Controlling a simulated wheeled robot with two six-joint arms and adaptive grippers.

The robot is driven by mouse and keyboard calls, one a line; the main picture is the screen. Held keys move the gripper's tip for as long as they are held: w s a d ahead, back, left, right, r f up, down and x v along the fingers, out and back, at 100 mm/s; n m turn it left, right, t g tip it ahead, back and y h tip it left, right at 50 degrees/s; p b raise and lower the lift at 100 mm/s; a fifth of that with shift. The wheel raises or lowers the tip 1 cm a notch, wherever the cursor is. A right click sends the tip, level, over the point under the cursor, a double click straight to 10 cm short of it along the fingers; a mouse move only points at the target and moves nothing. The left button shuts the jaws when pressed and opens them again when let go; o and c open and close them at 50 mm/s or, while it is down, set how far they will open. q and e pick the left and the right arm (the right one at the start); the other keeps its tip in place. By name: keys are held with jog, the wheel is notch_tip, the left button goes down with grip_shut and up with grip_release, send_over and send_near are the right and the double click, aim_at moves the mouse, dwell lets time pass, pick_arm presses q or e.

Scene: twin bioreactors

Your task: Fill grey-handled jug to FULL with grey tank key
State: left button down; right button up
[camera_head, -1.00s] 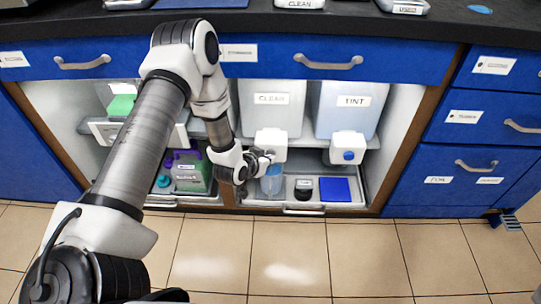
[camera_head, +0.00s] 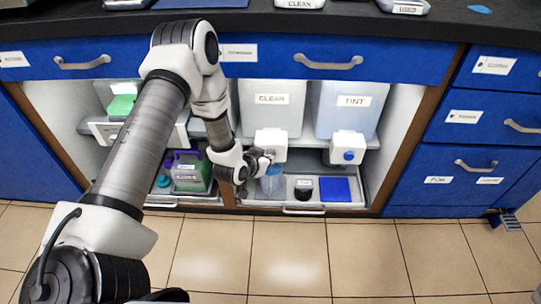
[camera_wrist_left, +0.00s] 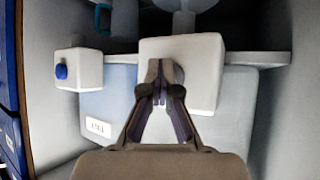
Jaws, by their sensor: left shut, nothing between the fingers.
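My left gripper (camera_head: 267,159) is shut and empty, in front of the white tap block (camera_head: 272,140) under the tank labelled CLEAR (camera_head: 270,104). The left wrist view shows its closed fingertips (camera_wrist_left: 160,90) against or just in front of that tap block (camera_wrist_left: 206,62); contact is not clear. A round grey part, possibly the grey key (camera_wrist_left: 178,91), shows beside the fingertips, mostly hidden behind them. A clear bluish jug (camera_head: 272,184) stands below this tap, partly covered by the gripper. Its handle and FULL mark cannot be made out.
To the right stands the TINT tank (camera_head: 346,106) with a blue key (camera_head: 348,156) on its tap. Cabinet walls enclose the space.

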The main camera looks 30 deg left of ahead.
dwell(0.7)
pick_arm(q)
jog(key=shift+s+d+p, duration=0.3)
jog(key=shift+s+d, duration=0.15)
jog(key=shift+s, duration=0.35)
jog(key=shift+s, duration=0.1)
jog(key=s+d, duration=0.1)
jog(key=s, duration=0.1)
jog(key=s+d+p, duration=0.1)
jog(key=s, duration=0.1)
jog(key=shift+d, duration=0.3)
